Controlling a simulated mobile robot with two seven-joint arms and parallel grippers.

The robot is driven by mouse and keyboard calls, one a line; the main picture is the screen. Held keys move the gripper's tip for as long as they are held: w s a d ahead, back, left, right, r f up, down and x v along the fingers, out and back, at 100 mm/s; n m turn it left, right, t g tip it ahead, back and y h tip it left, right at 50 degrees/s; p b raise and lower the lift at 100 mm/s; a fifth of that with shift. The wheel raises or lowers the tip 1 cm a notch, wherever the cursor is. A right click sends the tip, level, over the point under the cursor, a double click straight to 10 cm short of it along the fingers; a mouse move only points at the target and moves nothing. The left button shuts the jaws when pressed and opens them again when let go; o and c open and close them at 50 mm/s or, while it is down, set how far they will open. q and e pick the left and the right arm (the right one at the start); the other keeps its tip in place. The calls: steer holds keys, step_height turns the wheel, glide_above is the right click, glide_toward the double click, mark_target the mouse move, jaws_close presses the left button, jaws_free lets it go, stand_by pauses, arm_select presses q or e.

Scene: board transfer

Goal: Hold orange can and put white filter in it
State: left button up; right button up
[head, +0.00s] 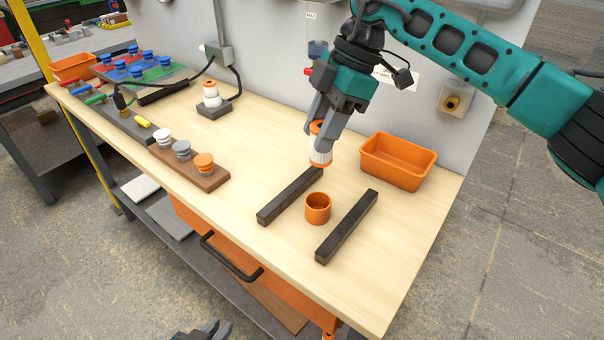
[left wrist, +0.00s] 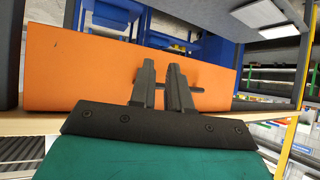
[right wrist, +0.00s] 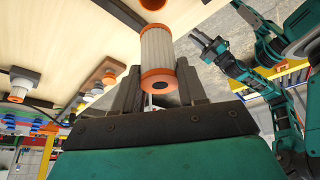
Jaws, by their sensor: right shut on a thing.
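The orange can (head: 317,208) stands upright and open-topped on the wooden table, between two dark bars. The white filter (head: 320,157) is pleated with orange end caps. My right gripper (head: 323,135) is shut on the filter and holds it above the table, behind the can and apart from it. The filter (right wrist: 158,52) also shows between the fingers in the right wrist view. My left gripper (head: 203,333) is low at the front, below the table edge and away from the can. Its fingers (left wrist: 162,78) are apart with nothing between them.
Dark bars (head: 290,196) (head: 347,226) flank the can. An orange bin (head: 398,161) stands at the back right. A wooden block (head: 190,168) with several knobs and a lamp-like device (head: 212,101) are to the left. A dark handle (head: 230,257) juts out at the front.

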mark_target(310, 217)
arm_select(q)
steer(key=o, duration=0.9)
steer(key=w+d+r+m+t+h, duration=0.1)
steer(key=w+d+r+t+h, duration=0.1)
steer(key=r, duration=0.5)
steer(key=w+d+r+m+t+h, duration=0.1)
steer(key=w+d+r+m+h, duration=0.1)
steer(key=w+r, duration=0.3)
step_height(310, 217, up, 2)
steer(key=shift+w+d+t+h, duration=0.4)
steer(key=shift+d+h, duration=0.3)
steer(key=shift+d, duration=0.2)
steer(key=shift+m+g+h, duration=0.4)
steer(key=shift+m+h, duration=0.2)
steer(key=shift+h, duration=0.2)
steer(key=d, duration=0.2)
steer(key=w+d, duration=0.1)
steer(key=d, duration=0.1)
steer(key=shift+r, duration=0.4)
steer(key=x, duration=1.2)
steer(key=shift+s, duration=0.1)
steer(key=shift+f, duration=0.1)
steer(key=c, duration=0.8)
